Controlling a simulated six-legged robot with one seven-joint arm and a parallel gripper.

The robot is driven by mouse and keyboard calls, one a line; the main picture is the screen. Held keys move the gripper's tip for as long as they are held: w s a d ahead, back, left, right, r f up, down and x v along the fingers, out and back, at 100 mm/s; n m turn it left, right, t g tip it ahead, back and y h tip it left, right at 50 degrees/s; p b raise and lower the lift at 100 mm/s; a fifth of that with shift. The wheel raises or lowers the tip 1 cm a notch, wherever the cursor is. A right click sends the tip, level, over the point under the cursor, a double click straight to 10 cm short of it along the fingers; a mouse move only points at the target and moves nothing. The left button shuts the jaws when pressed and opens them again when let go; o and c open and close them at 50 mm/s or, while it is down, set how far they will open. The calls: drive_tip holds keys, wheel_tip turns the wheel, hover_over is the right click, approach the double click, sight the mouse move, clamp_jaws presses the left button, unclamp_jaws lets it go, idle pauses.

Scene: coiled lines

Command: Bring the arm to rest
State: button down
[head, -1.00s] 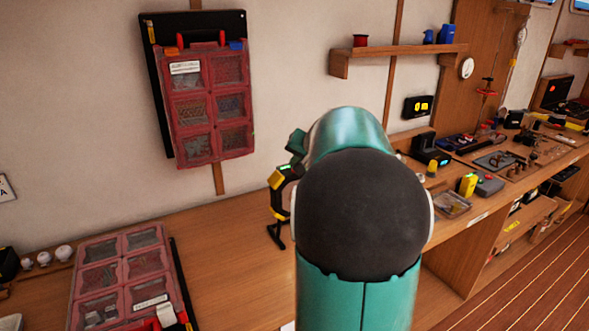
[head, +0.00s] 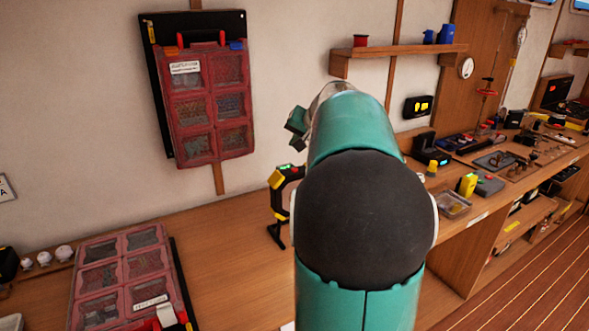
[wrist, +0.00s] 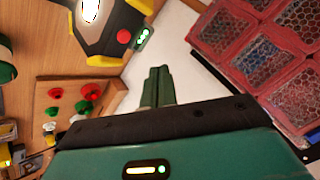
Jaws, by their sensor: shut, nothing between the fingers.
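My teal arm fills the middle of the head view, raised in front of the wall above the bench. My gripper shows in the wrist view (wrist: 157,87), its two green fingers together with nothing between them. It points toward the pale wall and touches nothing that I can see. In the head view the arm mostly hides the gripper; only a small dark green part shows past the arm's upper left.
A red compartment case (head: 207,95) hangs on the wall; another (head: 122,275) lies on the bench. A yellow-and-black lamp (head: 280,195) stands left of my arm. A shelf (head: 400,55) is at upper right. Tools crowd the right bench (head: 500,155). Bare bench lies left of my arm.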

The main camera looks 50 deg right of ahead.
drive_tip(key=shift+r, duration=0.4)
drive_tip(key=s+a+f+n+g+y, duration=0.1)
drive_tip(key=s+a+n, duration=0.15)
drive_tip(key=a, duration=0.95)
drive_tip(key=s+a+f+n+g+y, duration=0.1)
drive_tip(key=a+n, duration=0.2)
drive_tip(key=a, duration=0.9)
drive_tip(key=s+a+f+n, duration=0.2)
drive_tip(key=s+a+f, duration=0.2)
drive_tip(key=s+a, duration=0.3)
drive_tip(key=s+a+f+n+g, duration=0.1)
drive_tip(key=s+a+f+n, duration=0.2)
drive_tip(key=s+a+f, duration=0.2)
drive_tip(key=s+a, duration=0.2)
drive_tip(key=a, duration=0.2)
drive_tip(key=shift+s+a+f+n, duration=0.2)
drive_tip(key=shift+s+a+n, duration=0.15)
drive_tip(key=shift+s, duration=0.05)
